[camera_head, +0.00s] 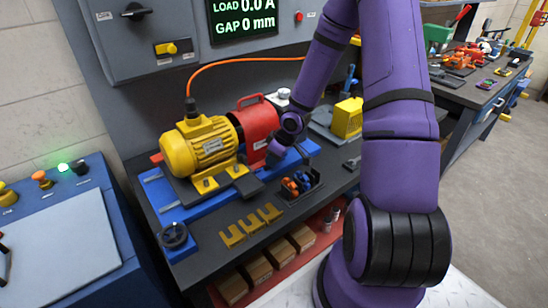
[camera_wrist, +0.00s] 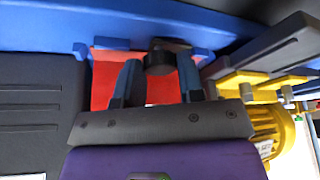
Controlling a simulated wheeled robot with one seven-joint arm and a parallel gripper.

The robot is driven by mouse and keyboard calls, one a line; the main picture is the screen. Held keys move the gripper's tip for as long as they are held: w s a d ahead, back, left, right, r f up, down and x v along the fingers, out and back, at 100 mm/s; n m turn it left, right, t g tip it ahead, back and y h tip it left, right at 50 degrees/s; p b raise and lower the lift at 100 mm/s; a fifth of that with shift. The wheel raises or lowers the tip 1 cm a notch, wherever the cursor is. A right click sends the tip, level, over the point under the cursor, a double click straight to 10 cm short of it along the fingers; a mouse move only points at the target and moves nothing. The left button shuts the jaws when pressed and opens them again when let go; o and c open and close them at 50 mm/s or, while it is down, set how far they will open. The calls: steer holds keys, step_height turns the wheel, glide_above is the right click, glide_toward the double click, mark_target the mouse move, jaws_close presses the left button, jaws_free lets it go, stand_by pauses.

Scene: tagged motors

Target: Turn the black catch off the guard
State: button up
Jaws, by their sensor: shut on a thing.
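The red guard (camera_head: 256,124) with its handle on top stands on the blue base, right beside the yellow motor (camera_head: 199,146). In the wrist view the red guard (camera_wrist: 104,78) fills the space behind my fingers. The black catch (camera_wrist: 159,63) is a round dark knob with a dark flat part behind it, in front of the blue rail. My gripper (camera_wrist: 158,72) has one finger on each side of the knob and is shut on it. In the head view my gripper (camera_head: 275,152) is at the guard's lower right side. The catch is hidden there by my gripper.
A small black bin (camera_head: 299,185) with orange and blue parts sits on the bench below my gripper. Yellow brackets (camera_head: 248,224) lie at the bench's front edge. A yellow block (camera_head: 346,118) stands to the right. An orange cable (camera_head: 240,62) runs above the motor.

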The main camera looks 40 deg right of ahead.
stand_by(0.6)
steer(key=o, duration=0.9)
steer(key=shift+v, duration=5.35)
